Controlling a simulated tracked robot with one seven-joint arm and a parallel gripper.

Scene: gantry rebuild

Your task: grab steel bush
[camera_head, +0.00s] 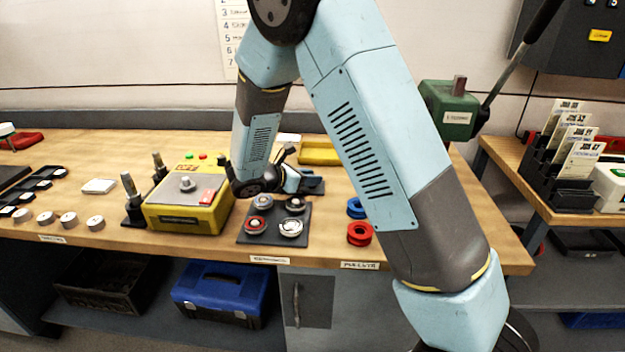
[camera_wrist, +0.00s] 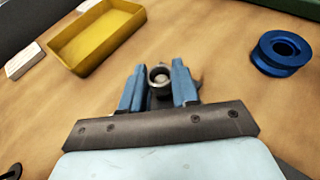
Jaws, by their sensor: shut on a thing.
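The steel bush (camera_wrist: 160,79) is a small grey ring with an open centre, seen from above in the wrist view. My gripper (camera_wrist: 158,84) has its two blue fingers on either side of the bush and is shut on it. In the head view my gripper (camera_head: 298,182) is low over the back of the wooden bench, behind the dark plate of round parts. The bush cannot be made out clearly there. I cannot tell whether its lower end touches anything.
A yellow tray (camera_wrist: 95,38) lies behind. A blue spool (camera_wrist: 281,53) stands to the right, with a red spool (camera_head: 359,233) nearer the front edge. The dark plate (camera_head: 274,238) holds several round parts. A yellow box (camera_head: 188,213) and upright pegs stand to the left.

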